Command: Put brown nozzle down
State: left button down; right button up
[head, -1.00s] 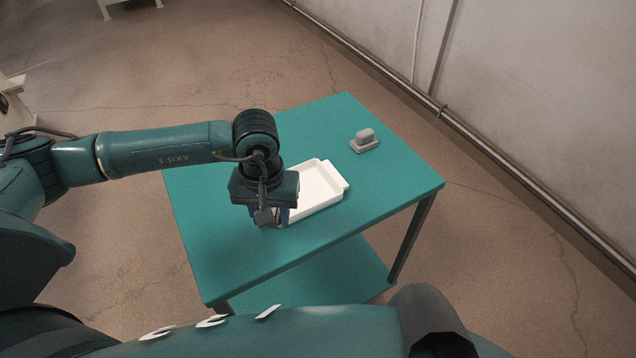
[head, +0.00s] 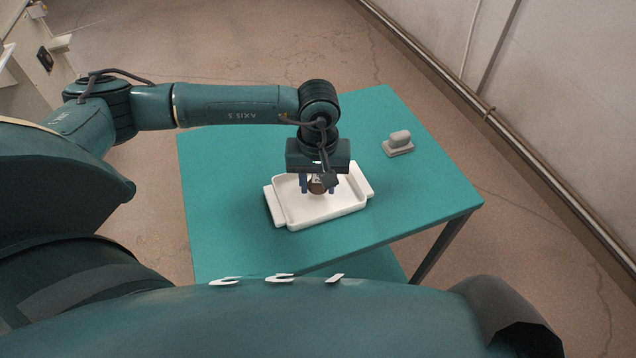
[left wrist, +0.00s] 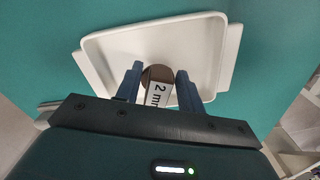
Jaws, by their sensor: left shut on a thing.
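The brown nozzle (head: 317,187) is a small round brown piece with a white label; the label reads "2 mm" in the left wrist view, where the nozzle (left wrist: 158,74) shows between the fingers. My left gripper (head: 318,186) points down and is shut on the nozzle. It is over the inside of the white tray (head: 296,222), which also shows in the left wrist view (left wrist: 232,58). I cannot tell whether the nozzle touches the tray floor. My right gripper is out of view.
The tray lies on a green table (head: 235,240). A grey block on a flat base (head: 398,143) stands towards the table's back right. The table left of the tray is clear. A wall with a pipe (head: 490,112) runs along the right.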

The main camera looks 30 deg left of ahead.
aim_at(318, 179)
pick_arm(q)
jog(key=shift+f, duration=0.9)
jog(key=c, duration=1.3)
grip_release()
jog(key=o, duration=0.4)
jog(key=shift+r, duration=0.1)
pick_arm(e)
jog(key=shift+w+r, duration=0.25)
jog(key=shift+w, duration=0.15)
pick_arm(q)
jog(key=shift+o, duration=0.2)
jog(key=shift+r, duration=0.1)
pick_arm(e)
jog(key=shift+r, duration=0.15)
pick_arm(q)
jog(key=shift+r, duration=0.2)
notch_tip(318, 179, up, 11)
jog(key=shift+f+b, duration=0.2)
jog(key=shift+b, duration=0.7)
jog(key=shift+r, duration=0.55)
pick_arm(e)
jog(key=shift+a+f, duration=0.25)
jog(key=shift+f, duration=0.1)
